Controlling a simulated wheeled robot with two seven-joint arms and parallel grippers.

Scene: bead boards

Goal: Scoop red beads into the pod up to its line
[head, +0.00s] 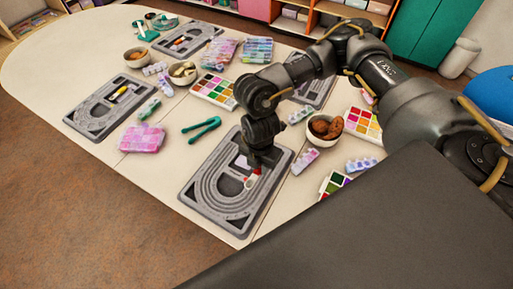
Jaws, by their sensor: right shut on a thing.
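A grey bead board (187,193) with curved grooves lies on the near part of the table. My right gripper (257,166) is low over the board's right half. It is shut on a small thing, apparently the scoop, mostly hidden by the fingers. Red (255,171) shows right at the fingertips; I cannot tell whether it is beads or part of a tool. A small white and red piece (248,182) shows just below them. A pale pinkish piece (242,162) lies in the board left of the gripper. The pod and its line cannot be made out. My left gripper is not in view.
Green tongs (201,129) lie left of the board. A bowl of brown pieces (325,127) stands to the right, near a paint palette (362,124). Another palette (214,91) and a second bead board (88,118) are farther back. My right arm covers the table's right side.

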